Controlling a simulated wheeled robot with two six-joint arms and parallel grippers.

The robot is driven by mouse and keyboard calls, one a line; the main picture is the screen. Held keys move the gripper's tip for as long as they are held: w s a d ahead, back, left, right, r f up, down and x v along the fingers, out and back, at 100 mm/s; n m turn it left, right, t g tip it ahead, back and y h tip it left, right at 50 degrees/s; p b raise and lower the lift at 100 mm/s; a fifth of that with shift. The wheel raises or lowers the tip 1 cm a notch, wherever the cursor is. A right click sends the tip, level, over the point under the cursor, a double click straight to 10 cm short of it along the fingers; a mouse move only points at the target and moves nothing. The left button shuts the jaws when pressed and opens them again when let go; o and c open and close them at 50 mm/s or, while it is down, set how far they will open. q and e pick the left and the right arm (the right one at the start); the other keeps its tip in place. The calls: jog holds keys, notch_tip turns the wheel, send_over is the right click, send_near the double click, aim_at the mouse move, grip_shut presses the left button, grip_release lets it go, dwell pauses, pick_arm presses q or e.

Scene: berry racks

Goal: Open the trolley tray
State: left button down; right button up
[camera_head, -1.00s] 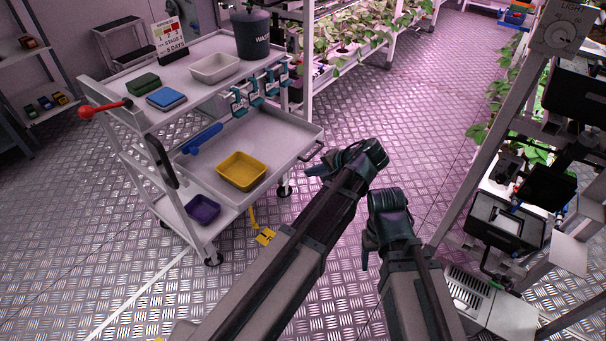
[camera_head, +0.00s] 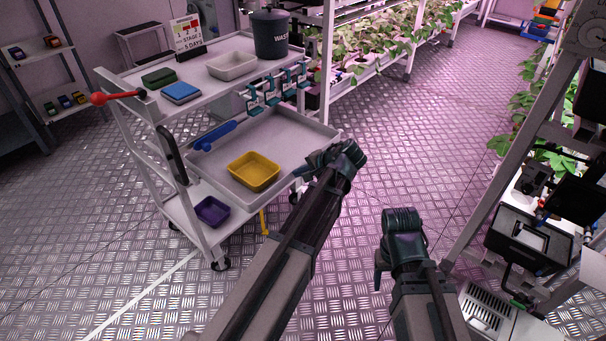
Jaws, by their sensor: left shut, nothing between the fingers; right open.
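The grey trolley (camera_head: 203,70) stands left of centre. Its wide shallow middle tray (camera_head: 318,133) sticks out to the right past the top shelf. It holds a yellow bin (camera_head: 254,171) and a blue tool (camera_head: 214,136). My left gripper (camera_head: 303,171) is at the tray's right front edge, shut with nothing between its fingers. It hides the tray's handle, and I cannot tell whether it touches the tray. My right gripper (camera_head: 379,275) is open and empty over the floor, right of the trolley and apart from it.
A purple bin (camera_head: 212,211) is on the bottom shelf. Plant racks stand behind; a rack with devices (camera_head: 529,243) stands right. The aisle floor (camera_head: 440,120) is clear.

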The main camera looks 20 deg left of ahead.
pick_arm(q)
jog(key=shift+w+a, duration=0.25)
jog(key=shift+a, duration=0.4)
jog(key=shift+w+a, duration=0.2)
jog(key=shift+a, duration=0.4)
